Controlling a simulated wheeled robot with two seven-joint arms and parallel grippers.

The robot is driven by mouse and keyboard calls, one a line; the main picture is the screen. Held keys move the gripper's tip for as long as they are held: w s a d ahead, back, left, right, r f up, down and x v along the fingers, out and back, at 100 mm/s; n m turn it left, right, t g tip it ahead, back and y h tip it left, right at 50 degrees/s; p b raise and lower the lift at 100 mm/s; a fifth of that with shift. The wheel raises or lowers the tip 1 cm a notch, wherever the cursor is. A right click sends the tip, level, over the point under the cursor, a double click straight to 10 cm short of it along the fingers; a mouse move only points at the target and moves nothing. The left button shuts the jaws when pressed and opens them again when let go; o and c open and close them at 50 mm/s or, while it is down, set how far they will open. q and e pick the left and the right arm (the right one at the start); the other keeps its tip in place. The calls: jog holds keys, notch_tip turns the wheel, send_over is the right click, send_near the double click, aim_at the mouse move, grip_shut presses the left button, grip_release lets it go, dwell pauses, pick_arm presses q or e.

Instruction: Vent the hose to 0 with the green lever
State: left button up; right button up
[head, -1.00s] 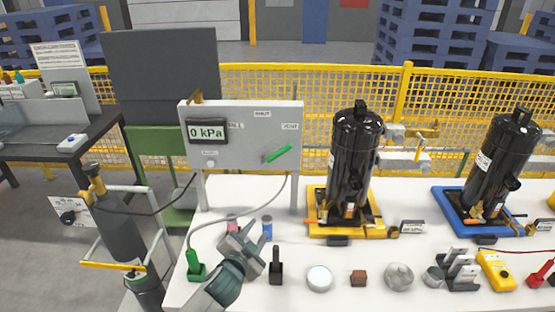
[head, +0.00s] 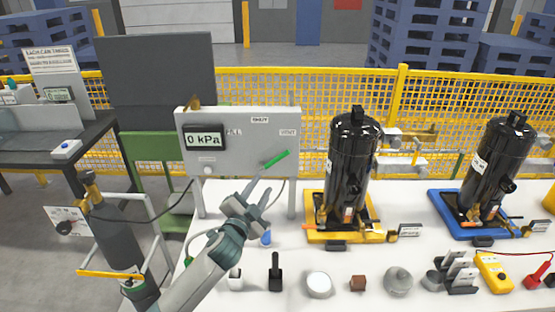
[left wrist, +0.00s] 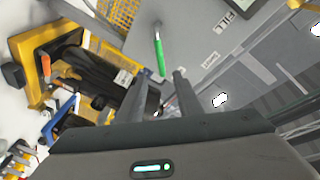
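The green lever (head: 276,159) sits on the grey gauge panel (head: 240,160), tilted up to the right, its free end near the VENT label. The panel's display (head: 204,138) reads 0 kPa. In the left wrist view the lever (left wrist: 159,52) shows beyond and between my fingertips. My left gripper (head: 261,190) is open and empty, just below the lever and not touching it. Part of the thin pale hose (head: 281,190) shows below the panel; my left arm hides much of the rest. My right gripper is not in view.
A black compressor (head: 354,160) on a yellow base stands right of the panel, another (head: 496,165) on a blue base farther right. Small parts line the white table's front, including a black-handled tool (head: 275,273) and a round white cap (head: 319,284). A gas cylinder (head: 116,240) stands left.

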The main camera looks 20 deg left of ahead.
aim_at(277, 161)
pick_arm(q)
jog(key=w+p, duration=0.2)
jog(key=w, duration=1.2)
jog(key=shift+d+p, duration=0.15)
jog(key=shift+p, duration=0.25)
jog(key=shift+w, duration=1.05)
grip_shut()
